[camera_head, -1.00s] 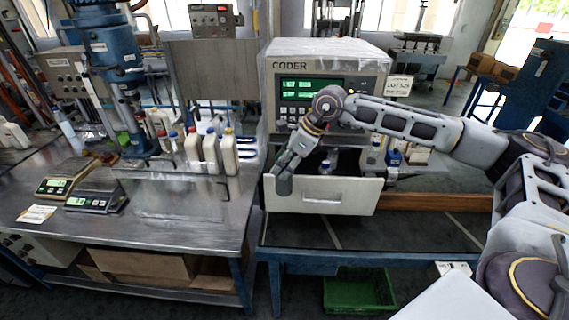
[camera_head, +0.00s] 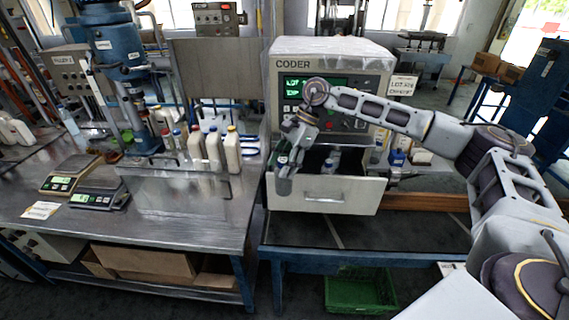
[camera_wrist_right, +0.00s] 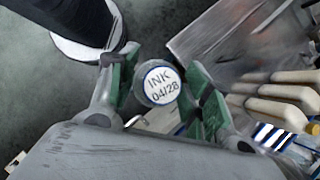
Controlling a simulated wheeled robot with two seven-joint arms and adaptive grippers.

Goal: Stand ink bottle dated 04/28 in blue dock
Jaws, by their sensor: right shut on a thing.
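My right gripper (camera_head: 283,178) is at the left front corner of the coder's open drawer (camera_head: 345,196). In the right wrist view its green-padded fingers (camera_wrist_right: 158,90) are closed around the ink bottle, whose round white top (camera_wrist_right: 162,86) reads "INK 04/28". The bottle's body is mostly hidden below its top. Another small bottle (camera_head: 328,165) stands inside the drawer. A blue-and-white striped thing (camera_head: 249,146) lies beside the white bottles on the left bench; I cannot tell if it is the blue dock. It also shows in the right wrist view (camera_wrist_right: 270,136). My left gripper is not in view.
The coder (camera_head: 335,62) stands behind the drawer. White bottles (camera_head: 231,150) with coloured caps stand on the steel bench (camera_head: 190,208), with two scales (camera_head: 100,196) at its left. More bottles (camera_head: 398,157) are right of the coder. A green crate (camera_head: 360,292) is below.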

